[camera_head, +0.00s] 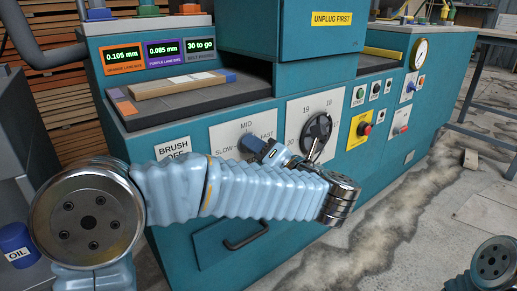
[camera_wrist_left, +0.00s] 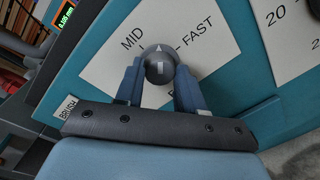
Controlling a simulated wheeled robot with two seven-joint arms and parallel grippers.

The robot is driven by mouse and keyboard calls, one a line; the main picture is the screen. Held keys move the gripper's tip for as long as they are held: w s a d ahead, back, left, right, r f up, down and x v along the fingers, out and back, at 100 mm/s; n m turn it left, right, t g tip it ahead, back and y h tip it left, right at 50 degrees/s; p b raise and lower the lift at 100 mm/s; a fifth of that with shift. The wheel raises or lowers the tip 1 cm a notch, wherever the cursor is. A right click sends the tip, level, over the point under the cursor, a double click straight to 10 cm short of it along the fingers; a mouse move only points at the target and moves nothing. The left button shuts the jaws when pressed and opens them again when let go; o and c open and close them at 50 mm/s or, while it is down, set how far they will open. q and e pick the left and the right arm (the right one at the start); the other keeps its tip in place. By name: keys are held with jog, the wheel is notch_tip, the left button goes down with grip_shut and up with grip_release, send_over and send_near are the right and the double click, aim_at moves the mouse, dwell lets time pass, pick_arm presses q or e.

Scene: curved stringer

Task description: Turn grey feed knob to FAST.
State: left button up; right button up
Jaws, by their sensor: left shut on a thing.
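The grey feed knob (camera_wrist_left: 158,62) is round and sits on a white plate (camera_wrist_left: 105,65) with the words MID and FAST showing in the left wrist view. Its white mark points up in that view, between MID and FAST. My left gripper (camera_wrist_left: 160,70) is shut on the knob, one blue finger on each side. In the head view the left gripper (camera_head: 258,146) is at the plate (camera_head: 228,133), where SLOW, MID and FAST show, and it hides the knob. My right gripper is out of view.
A black dial (camera_head: 317,130) on a numbered plate is close right of the left gripper. Further right are a yellow plate with a red button (camera_head: 365,129) and a gauge (camera_head: 421,54). A wooden piece (camera_head: 180,85) lies on the ledge above. A drawer handle (camera_head: 245,238) is below.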

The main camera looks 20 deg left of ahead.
pick_arm(q)
jog(key=shift+d+f+m+g+p, duration=0.1)
jog(key=shift+m+g+p, duration=0.3)
jog(key=shift+m+p, duration=3.3)
jog(key=shift+m+b, duration=0.85)
jog(key=shift+m, duration=0.15)
jog(key=o, duration=1)
jog(key=shift+w, duration=0.1)
jog(key=shift+o, duration=0.2)
